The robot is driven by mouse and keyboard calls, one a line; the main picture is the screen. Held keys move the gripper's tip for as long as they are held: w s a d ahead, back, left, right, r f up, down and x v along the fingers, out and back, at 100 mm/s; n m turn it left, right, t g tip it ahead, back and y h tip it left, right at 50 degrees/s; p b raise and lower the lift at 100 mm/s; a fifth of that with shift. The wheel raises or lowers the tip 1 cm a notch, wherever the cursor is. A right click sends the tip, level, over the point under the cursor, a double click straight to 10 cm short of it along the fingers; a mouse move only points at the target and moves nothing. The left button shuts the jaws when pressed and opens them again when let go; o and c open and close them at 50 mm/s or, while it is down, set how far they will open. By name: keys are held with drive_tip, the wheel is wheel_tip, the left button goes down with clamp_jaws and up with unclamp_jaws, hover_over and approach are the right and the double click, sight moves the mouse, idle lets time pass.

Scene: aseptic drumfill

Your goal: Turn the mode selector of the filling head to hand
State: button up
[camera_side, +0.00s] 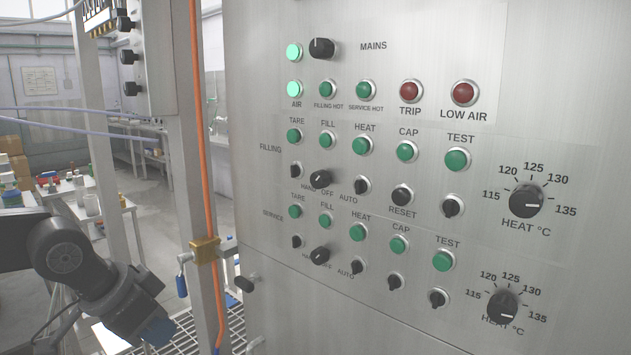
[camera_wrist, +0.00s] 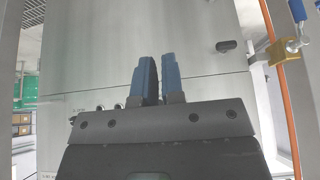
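The filling head's mode selector (camera_side: 321,179) is a black knob in the upper, FILLING part of the steel panel, among the labels HAND, OFF and AUTO. The knob sits slanted, and its exact setting is too small to tell. A similar selector (camera_side: 320,256) is below it in the SERVICE part. My gripper (camera_side: 155,334) is at the lower left in the side view, well apart from the panel's controls. In the wrist view its two blue fingers (camera_wrist: 158,76) have a narrow gap between them and hold nothing. The mode selector is not recognisable in the wrist view.
An orange cable (camera_side: 207,130) runs down a steel post left of the panel, through a brass block (camera_side: 204,250). A black latch (camera_side: 245,284) sticks out at the panel's lower left. Other knobs and green buttons surround the selector closely. The space in front of the panel looks clear.

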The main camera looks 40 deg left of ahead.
sight(315, 180)
drive_tip(key=o, duration=0.6)
drive_tip(key=w+d+r+t, duration=0.1)
drive_tip(key=w+r+t, duration=0.2)
drive_tip(key=w+r, duration=0.1)
drive_tip(key=w, duration=0.1)
drive_tip(key=w+d+r+t+h, duration=0.1)
drive_tip(key=w+r+t, duration=0.1)
drive_tip(key=w, duration=0.1)
drive_tip(key=shift+w+d+r+m+t, duration=0.15)
drive_tip(key=shift+w+d+m+t, duration=0.1)
drive_tip(key=shift+d+m+t, duration=0.05)
drive_tip(key=o, duration=0.3)
drive_tip(key=w+d+r+t, duration=0.1)
drive_tip(key=w+r+t, duration=0.4)
drive_tip(key=r, duration=0.4)
drive_tip(key=shift+w+d+r+t+h, duration=0.15)
drive_tip(key=shift+r+t+h, duration=0.15)
drive_tip(key=shift+t, duration=0.5)
drive_tip(key=w, duration=0.9)
drive_tip(key=w+d, duration=0.1)
drive_tip(key=w, duration=0.3)
drive_tip(key=shift+w, duration=0.25)
drive_tip(key=c, duration=0.9)
